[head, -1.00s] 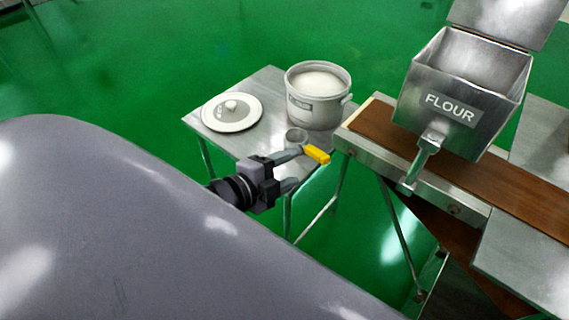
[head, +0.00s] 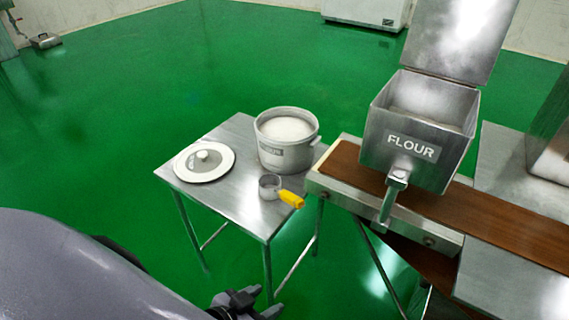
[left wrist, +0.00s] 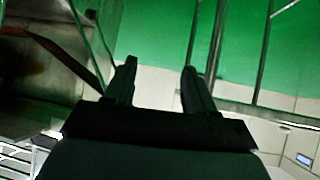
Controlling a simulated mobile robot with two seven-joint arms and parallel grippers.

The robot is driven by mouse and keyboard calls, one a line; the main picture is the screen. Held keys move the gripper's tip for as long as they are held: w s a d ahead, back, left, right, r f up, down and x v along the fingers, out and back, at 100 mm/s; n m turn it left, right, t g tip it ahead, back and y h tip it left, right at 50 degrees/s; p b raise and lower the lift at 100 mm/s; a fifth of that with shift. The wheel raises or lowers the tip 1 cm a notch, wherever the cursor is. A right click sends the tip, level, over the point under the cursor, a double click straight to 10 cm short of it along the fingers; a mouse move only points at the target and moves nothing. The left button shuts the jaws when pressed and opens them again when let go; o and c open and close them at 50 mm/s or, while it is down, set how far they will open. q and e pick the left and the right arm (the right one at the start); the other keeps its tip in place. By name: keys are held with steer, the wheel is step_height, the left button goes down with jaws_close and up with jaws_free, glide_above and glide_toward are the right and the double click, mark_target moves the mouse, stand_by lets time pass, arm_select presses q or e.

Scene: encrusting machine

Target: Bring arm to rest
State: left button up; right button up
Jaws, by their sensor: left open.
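My left gripper (head: 262,306) is at the bottom of the head view, low in front of the small metal table (head: 231,217). In the left wrist view its two fingers (left wrist: 160,80) are apart with nothing between them. A small metal scoop (head: 270,187) with a yellow handle (head: 291,199) rests on the table, apart from the gripper. My right gripper is in neither view.
A white flour pot (head: 287,140) and a round lid (head: 204,161) are on the table. To the right, a metal flour hopper (head: 420,128) stands over a brown conveyor belt (head: 485,212). Green floor (head: 110,110) is open to the left and behind.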

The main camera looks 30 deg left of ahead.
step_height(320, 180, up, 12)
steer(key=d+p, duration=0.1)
steer(key=p, duration=1.3)
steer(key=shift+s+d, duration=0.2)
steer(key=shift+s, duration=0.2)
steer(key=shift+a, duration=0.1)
